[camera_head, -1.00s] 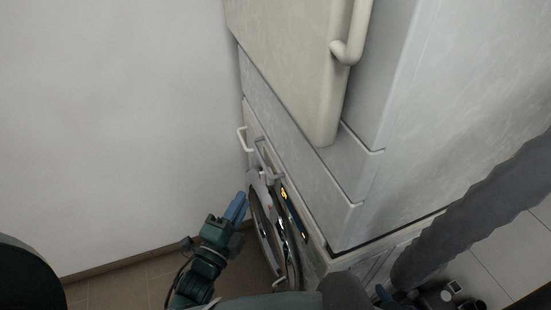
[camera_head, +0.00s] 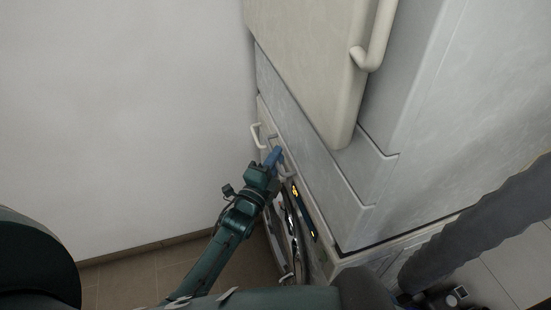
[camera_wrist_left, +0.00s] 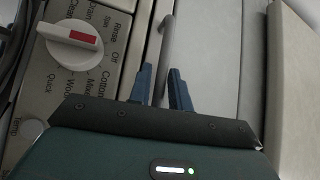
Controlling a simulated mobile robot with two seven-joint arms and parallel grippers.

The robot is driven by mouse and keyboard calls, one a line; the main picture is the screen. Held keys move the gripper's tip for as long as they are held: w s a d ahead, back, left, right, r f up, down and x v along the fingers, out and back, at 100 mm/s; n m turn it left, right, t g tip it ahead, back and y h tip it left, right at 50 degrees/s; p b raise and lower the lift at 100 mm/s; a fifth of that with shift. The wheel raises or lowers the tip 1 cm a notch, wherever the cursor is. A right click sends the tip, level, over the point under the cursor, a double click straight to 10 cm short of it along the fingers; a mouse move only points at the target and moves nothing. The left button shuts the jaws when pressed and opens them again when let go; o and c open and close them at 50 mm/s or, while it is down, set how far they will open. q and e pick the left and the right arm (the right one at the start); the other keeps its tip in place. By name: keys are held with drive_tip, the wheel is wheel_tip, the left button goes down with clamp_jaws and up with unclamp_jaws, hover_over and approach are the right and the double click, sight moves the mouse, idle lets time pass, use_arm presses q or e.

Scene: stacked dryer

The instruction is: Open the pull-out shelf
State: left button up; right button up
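My left gripper (camera_head: 275,157) is at the front of the stacked machines, beside a slim grey handle. In the left wrist view the fingers (camera_wrist_left: 163,92) are apart, and the grey bar handle (camera_wrist_left: 166,45) runs down into the gap between them. Contact is not clear. The handle lies between the control panel (camera_wrist_left: 80,75) and a plain grey band (camera_wrist_left: 210,50). The grey band (camera_head: 305,135) also shows in the head view, below the upper machine's door. I cannot tell exactly where the shelf front ends. My right gripper is mostly hidden at the lower right.
A pale handle (camera_head: 256,136) sits left of my left gripper. The upper cream door (camera_head: 315,60) with its large handle (camera_head: 372,45) overhangs above. A dial (camera_wrist_left: 70,43) is close to the left finger. The white wall (camera_head: 120,120) is to the left.

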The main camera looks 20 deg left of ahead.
use_arm(q)
drive_tip(key=shift+c, duration=0.6)
clamp_jaws()
use_arm(e)
drive_tip(key=shift+w+r, duration=0.1)
